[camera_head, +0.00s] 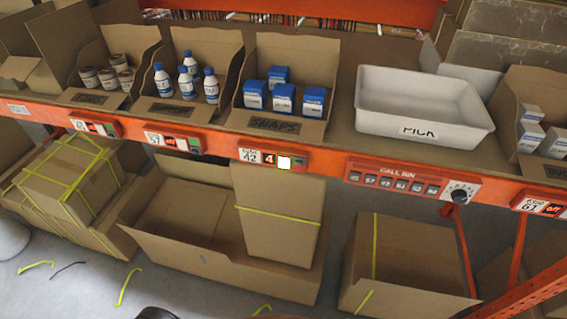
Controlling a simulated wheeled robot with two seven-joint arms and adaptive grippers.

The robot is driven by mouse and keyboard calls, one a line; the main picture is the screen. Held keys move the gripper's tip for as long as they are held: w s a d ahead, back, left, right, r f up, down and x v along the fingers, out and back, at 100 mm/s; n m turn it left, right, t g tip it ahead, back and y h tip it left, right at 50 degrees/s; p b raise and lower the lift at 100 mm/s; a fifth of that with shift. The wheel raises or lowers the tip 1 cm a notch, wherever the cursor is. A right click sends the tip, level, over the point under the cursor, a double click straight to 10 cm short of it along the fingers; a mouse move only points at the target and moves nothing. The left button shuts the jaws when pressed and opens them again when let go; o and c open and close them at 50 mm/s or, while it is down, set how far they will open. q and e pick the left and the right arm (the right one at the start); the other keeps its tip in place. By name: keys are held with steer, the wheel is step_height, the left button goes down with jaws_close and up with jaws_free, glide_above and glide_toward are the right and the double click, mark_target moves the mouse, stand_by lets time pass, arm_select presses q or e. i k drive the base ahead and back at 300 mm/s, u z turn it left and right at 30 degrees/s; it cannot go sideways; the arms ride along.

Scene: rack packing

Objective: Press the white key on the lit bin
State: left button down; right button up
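The lit module (271,160) is on the orange shelf rail, below the bin marked SNAPS (290,125). It has a paper label reading 42, a red display showing 4 and a bright white key (284,163). Nothing covers the key. The bin above holds several blue and white boxes (284,98). Neither of my grippers can be made out in this view.
Other rail modules (172,141) (95,127) have darker keys. A CALL BIN panel (397,182) with a knob (459,192) is to the right. A white PICK tote (422,133) is on the shelf. Cardboard boxes (222,268) stand below the rail.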

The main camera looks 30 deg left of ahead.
mark_target(284, 162)
steer(key=z, duration=1.55)
steer(key=k, duration=0.55)
steer(key=u, duration=1.5)
